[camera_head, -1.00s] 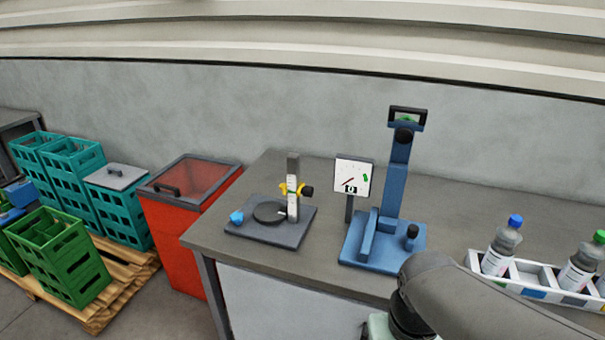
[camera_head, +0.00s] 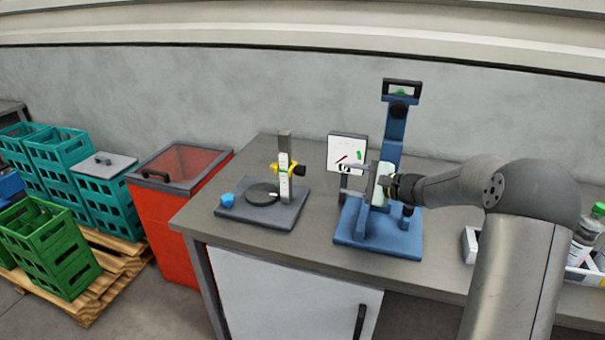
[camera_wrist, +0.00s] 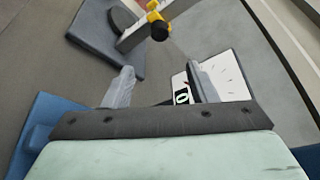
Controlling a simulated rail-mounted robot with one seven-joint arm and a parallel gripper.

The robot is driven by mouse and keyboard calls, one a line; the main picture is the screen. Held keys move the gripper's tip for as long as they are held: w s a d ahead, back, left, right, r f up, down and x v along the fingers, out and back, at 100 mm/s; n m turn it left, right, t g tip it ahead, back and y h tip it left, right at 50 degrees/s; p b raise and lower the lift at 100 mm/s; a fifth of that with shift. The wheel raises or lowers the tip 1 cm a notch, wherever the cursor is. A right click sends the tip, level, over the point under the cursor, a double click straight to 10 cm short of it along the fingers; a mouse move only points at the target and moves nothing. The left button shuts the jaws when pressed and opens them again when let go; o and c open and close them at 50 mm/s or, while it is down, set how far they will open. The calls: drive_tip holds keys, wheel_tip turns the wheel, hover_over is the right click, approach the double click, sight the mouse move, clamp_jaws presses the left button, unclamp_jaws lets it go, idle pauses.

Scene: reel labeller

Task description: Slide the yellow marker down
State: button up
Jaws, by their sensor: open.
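The yellow marker (camera_head: 275,169) is a clamp around an upright white-faced scale post (camera_head: 284,188), in the upper part of it. A black knob (camera_head: 299,171) sticks out on its right side. In the wrist view the marker (camera_wrist: 153,6) and its knob (camera_wrist: 159,31) are at the top edge, partly cut off. The post stands on a dark grey base plate (camera_head: 240,213) with a black disc and a blue knob. My gripper (camera_head: 346,181) is open and empty, right of the marker and apart from it, its fingers pointing left. Both fingers (camera_wrist: 163,84) show in the wrist view.
A white dial panel (camera_head: 345,149) stands just behind my gripper. A blue stand (camera_head: 378,236) is below and behind it. A white bottle rack (camera_head: 470,243) is at the right, partly hidden by my arm. The space between my gripper and the post looks clear.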

sight(305, 172)
drive_tip(key=p+x, duration=0.4)
drive_tip(key=x, duration=1.3)
drive_tip(key=shift+a, duration=0.15)
drive_tip(key=shift+c, duration=0.3)
clamp_jaws()
wheel_tip(305, 172, down, 8)
drive_tip(key=b, duration=0.9)
drive_tip(key=shift+s+f, duration=0.1)
drive_tip(key=shift+f, duration=0.05)
drive_tip(key=shift+s, duration=0.15)
unclamp_jaws()
drive_tip(key=shift+o, duration=0.3)
drive_tip(key=shift+a, duration=0.1)
